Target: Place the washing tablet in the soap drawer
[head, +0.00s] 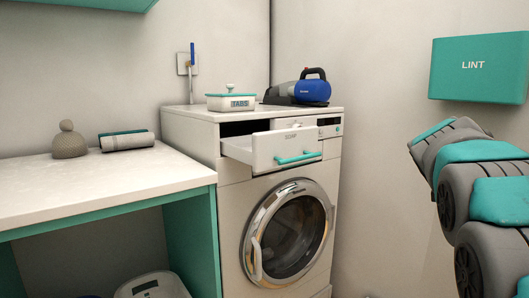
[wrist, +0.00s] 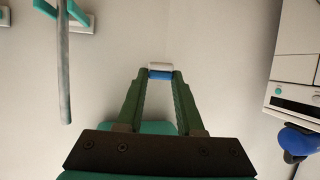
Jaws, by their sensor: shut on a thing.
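The washing tablet (wrist: 160,71) is a small white and blue block in the wrist view. My gripper (wrist: 160,76) is shut on it, with a green finger at each side. The soap drawer (head: 275,150), a white box with a teal handle, is pulled out at the top of the washing machine (head: 235,215) in the head view. Its inside is mostly hidden by its front. My arm shows at the right of the head view, but the gripper is outside that view. In the wrist view, the tablet is in front of bare wall, apart from the machine at the right.
A TABS box (head: 231,102) with a lid and a blue-grey appliance (head: 301,92) stand on the machine. The round door (head: 289,232) is below the drawer. A white counter (head: 95,190) is at the left. A teal LINT box (head: 480,68) hangs on the right wall.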

